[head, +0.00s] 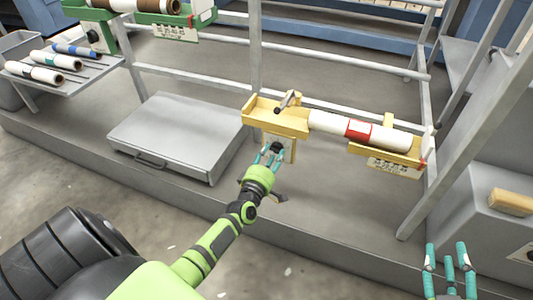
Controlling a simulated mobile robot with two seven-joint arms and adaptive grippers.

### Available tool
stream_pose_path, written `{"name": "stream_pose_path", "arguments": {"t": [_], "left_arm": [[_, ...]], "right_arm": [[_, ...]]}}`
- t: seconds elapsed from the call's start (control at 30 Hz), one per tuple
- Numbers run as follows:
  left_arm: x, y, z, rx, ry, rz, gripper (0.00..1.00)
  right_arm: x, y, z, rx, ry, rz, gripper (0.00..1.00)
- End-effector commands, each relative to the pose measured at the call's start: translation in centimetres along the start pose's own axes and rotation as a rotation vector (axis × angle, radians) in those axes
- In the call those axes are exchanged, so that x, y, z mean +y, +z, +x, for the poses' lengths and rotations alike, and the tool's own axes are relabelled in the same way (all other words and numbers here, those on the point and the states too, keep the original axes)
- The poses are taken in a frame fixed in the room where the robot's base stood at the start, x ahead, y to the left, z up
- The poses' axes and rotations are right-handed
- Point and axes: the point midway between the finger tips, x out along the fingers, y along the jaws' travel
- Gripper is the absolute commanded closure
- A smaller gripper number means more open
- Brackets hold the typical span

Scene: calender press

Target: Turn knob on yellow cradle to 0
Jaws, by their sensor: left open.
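The yellow cradle (262,120) is in the middle of the head view and holds the left end of a white roll with a red band (328,122). A pale panel (291,150) hangs from the cradle's front. A dark knob (278,147) shows on this panel, partly hidden by my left gripper; its setting is not readable. My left gripper (270,154) is open, with its teal fingers at the knob; I cannot tell whether they touch it. My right gripper (447,257) is open and empty at the lower right, away from the cradle.
A second yellow cradle (408,158) bears the roll's right end. Grey rails and posts (432,165) frame the area. A grey box (180,135) lies left of the cradle. A green cradle (100,14) and a shelf with several rolls (75,80) stand upper left.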

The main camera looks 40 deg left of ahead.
Motion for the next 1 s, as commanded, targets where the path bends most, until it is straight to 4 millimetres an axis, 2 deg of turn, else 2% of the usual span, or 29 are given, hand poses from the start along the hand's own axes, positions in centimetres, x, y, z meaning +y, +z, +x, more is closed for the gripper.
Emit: {"name": "stream_pose_path", "arguments": {"t": [0.5, 0.7, 1.0], "left_arm": [[-0.1, 0.0, -9.8, 0.0, -0.003, 0.001, 0.57], [0.0, 0.0, -11.4, 0.0, -0.001, 0.0, 0.57], [0.0, 0.0, -11.5, 0.001, -0.001, -0.001, 0.57]], "right_arm": [[-0.1, -0.1, 0.0, 0.002, 0.0, 0.002, 0.6], [-0.1, -0.1, 0.0, 0.002, -0.001, 0.002, 0.6], [-0.1, -0.1, 0.0, 0.002, -0.001, 0.002, 0.6]]}}
